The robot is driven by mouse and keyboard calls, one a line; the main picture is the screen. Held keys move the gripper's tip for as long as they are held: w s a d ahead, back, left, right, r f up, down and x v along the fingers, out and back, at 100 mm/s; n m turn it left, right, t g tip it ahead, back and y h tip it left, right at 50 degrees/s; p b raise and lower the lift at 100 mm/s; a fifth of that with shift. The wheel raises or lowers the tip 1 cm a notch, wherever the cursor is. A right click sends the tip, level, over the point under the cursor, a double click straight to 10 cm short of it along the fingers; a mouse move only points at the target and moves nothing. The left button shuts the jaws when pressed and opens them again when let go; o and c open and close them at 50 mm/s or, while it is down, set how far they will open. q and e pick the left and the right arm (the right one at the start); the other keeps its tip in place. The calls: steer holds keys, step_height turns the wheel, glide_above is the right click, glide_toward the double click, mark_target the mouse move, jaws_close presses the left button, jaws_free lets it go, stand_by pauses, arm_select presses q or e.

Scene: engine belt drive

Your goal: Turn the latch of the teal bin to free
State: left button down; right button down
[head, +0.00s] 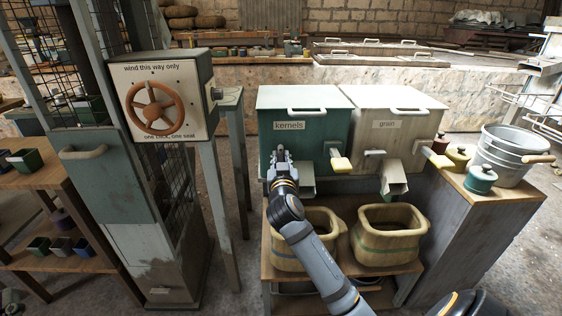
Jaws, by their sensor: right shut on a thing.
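The teal bin (318,151), labelled "kernels", stands on a wooden bench with its pale lid closed. My right gripper (281,157) is at the left part of its front, below the label, and is shut. It covers the spot where the latch sits, so the latch and its angle are hidden; the gripper appears to be shut on it. A metal chute (307,180) shows just right of the gripper. I do not make out my left gripper.
The white "grain" bin (405,124) adjoins on the right, with its own small latch (375,153) and chute (393,182). Two wooden tubs (388,214) stand below. A metal bucket (505,160) and small lidded pots are at right. A cabinet with an orange handwheel (151,107) stands left.

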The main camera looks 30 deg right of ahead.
arm_select(q)
steer(key=shift+s+r+t, duration=0.3)
steer(key=shift+r+t, duration=0.2)
steer(key=shift+r, duration=0.3)
arm_select(e)
steer(key=shift+f, duration=0.1)
steer(key=c, duration=1.3)
jaws_free()
steer(key=shift+s+a, duration=0.15)
steer(key=shift+s, duration=0.05)
steer(key=v, duration=0.7)
arm_select(q)
steer(key=shift+f, duration=0.1)
arm_select(e)
steer(key=shift+s, duration=0.1)
